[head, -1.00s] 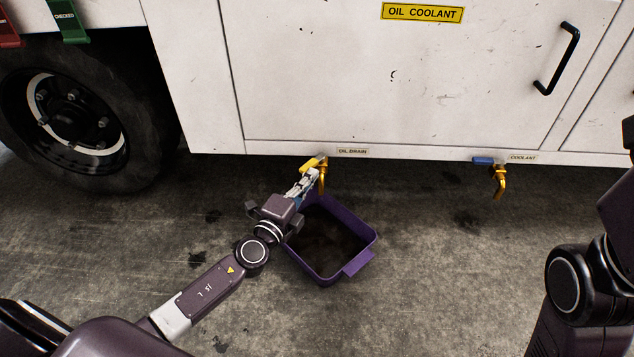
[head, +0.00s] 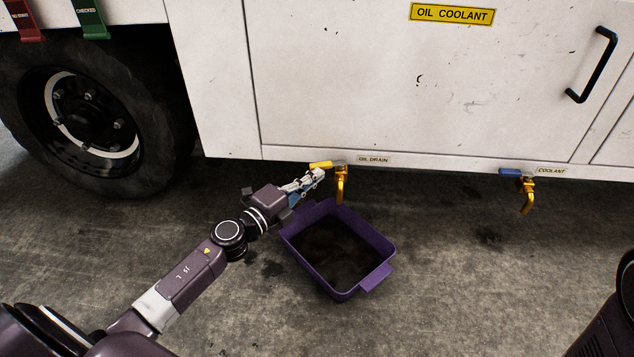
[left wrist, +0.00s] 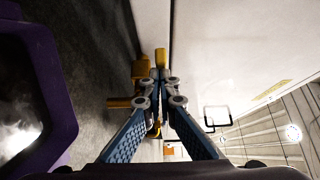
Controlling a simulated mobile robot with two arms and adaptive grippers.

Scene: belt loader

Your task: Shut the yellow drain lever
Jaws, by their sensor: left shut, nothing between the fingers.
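The yellow drain lever (head: 321,164) sits on the brass oil drain valve (head: 342,184), under the white panel's lower edge. It points left, roughly level and along that edge. My left gripper (head: 319,174) is shut and empty, just below and in front of the lever; I cannot tell whether they touch. In the left wrist view the shut fingers (left wrist: 162,84) show with yellow and brass valve parts (left wrist: 162,58) just beyond their tips. Only part of my right arm shows at the lower right; its gripper is out of view.
A purple bin (head: 365,284) with dark liquid stands on the floor below the valve. A coolant valve (head: 528,194) with a blue lever (head: 511,171) hangs further right. A wheel (head: 95,125) is at the left. The floor right of the bin is clear.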

